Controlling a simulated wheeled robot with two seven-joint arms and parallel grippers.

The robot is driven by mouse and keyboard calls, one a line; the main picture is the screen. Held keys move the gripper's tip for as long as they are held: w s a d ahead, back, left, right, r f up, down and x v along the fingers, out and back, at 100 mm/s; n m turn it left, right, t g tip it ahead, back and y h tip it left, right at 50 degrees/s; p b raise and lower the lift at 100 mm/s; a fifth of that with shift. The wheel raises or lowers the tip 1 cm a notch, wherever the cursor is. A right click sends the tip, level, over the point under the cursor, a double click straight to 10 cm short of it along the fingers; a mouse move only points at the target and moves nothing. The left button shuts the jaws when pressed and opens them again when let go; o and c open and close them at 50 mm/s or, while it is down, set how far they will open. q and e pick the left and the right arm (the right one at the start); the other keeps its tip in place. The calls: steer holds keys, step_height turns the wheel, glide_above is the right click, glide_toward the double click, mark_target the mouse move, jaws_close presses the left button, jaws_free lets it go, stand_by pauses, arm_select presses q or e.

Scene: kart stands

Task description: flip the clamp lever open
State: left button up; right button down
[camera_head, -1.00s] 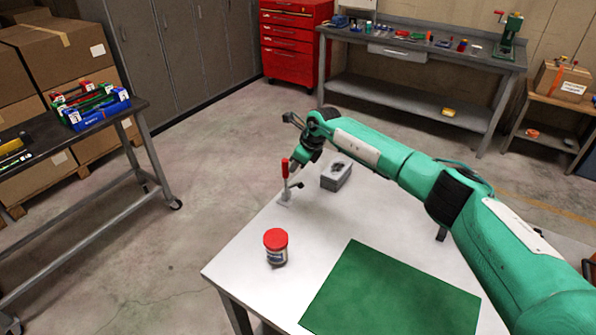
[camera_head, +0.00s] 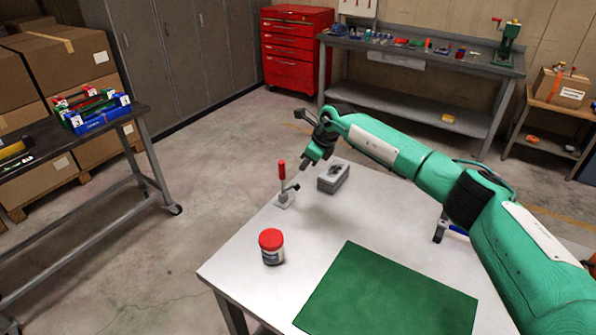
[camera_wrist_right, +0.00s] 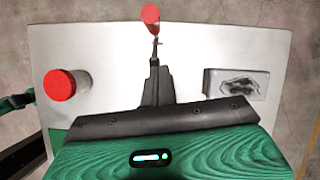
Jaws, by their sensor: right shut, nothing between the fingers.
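The toggle clamp (camera_head: 284,199) stands on the white table near its far left edge. Its red lever handle (camera_head: 282,170) points upright. In the right wrist view the red handle (camera_wrist_right: 151,16) shows beyond the fingertips. My right gripper (camera_head: 304,164) is shut and empty, just right of the handle in the head view, with a small gap between them. In the right wrist view the shut fingers (camera_wrist_right: 155,66) point towards the clamp, whose base is mostly hidden behind them. My left gripper is not in view.
A red-lidded jar (camera_head: 271,247) stands nearer on the table, beside a green mat (camera_head: 388,293). A grey box (camera_head: 333,177) sits right of the clamp, close to my right arm. A dark and blue object (camera_head: 441,230) is partly hidden by that arm. The table between jar and box is clear.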

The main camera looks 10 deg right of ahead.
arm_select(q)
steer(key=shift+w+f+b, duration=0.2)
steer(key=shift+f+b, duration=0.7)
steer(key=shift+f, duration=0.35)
arm_select(e)
step_height(320, 180, up, 7)
steer(key=d, duration=0.1)
steer(key=shift+s+d, duration=0.25)
steer(key=shift+s, duration=0.05)
